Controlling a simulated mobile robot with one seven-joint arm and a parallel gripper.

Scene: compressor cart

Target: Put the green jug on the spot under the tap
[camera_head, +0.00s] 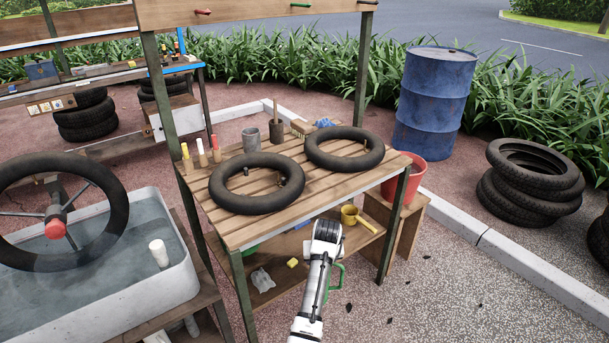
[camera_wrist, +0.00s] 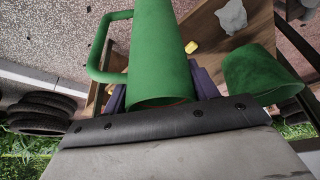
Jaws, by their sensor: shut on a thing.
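The green jug (camera_wrist: 160,45) fills the upper middle of the wrist view, with its loop handle (camera_wrist: 95,50) on the left. My gripper (camera_wrist: 160,92) is shut on the jug, with dark purplish fingers on either side of it. In the head view my wrist hides most of the jug; its green handle (camera_head: 339,278) shows to the right of my arm, in front of the slatted table. I cannot make out a tap or a marked spot in either view.
The slatted table (camera_head: 235,235) carries two black inner tubes (camera_head: 257,183) (camera_head: 344,148). Its lower shelf (camera_head: 285,280) holds a yellow block and a pale rag. A second green vessel (camera_wrist: 262,75) is near the jug.

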